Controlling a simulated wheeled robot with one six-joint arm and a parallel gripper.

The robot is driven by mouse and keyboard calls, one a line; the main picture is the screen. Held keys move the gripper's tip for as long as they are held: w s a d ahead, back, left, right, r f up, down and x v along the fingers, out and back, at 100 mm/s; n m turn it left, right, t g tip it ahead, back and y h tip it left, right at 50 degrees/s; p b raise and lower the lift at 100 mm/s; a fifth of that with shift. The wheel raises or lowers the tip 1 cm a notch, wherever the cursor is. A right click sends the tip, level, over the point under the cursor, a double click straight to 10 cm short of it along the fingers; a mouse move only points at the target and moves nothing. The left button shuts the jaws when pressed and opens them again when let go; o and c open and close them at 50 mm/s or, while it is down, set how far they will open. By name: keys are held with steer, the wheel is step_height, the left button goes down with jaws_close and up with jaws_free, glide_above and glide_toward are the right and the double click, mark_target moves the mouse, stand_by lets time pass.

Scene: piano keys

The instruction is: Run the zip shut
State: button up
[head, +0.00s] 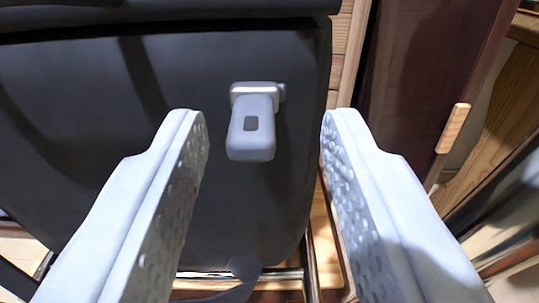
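A dark, soft-cornered case or bag (80,110) fills the left and middle of the head view. A grey zip pull (251,140) with a small dark square hangs from a lighter metal slider (255,90) on its face. My gripper (264,118) is open. Its two pale, dimpled fingers stand on either side of the pull, with a gap on both sides, wider on the right. Nothing is between the fingers in contact with them. I cannot make out the zip's teeth or how far it is closed.
A dark reddish-brown panel (410,80) with a small light wooden handle (453,128) stands to the right. Wooden furniture (500,100) is at the far right edge. A metal rail (285,275) runs below the bag. A dark ledge spans the top left.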

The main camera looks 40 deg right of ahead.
steer(key=v, duration=1.6)
steer(key=shift+s+r, duration=0.1)
steer(key=s+a+r+n+t+y, duration=0.1)
steer(key=s+a+r+y, duration=0.15)
steer(key=r, duration=0.45)
steer(key=s+a+r+n+t+y, duration=0.1)
steer(key=s+r+y, duration=0.15)
steer(key=r, duration=0.55)
steer(key=s+a+r+n+t+y, duration=0.1)
steer(key=a+r+n+y, duration=0.15)
steer(key=r, duration=0.45)
steer(key=s+r+n+y, duration=0.1)
steer(key=s+r, duration=0.5)
steer(key=s, duration=0.4)
steer(key=s+r+n+y, duration=0.1)
steer(key=s+r+y, duration=0.1)
steer(key=s+r, duration=0.4)
steer(key=s, duration=0.4)
steer(key=shift+s+d+r+n, duration=0.2)
steer(key=shift+s+r+n, duration=0.05)
steer(key=shift+r+n, duration=0.15)
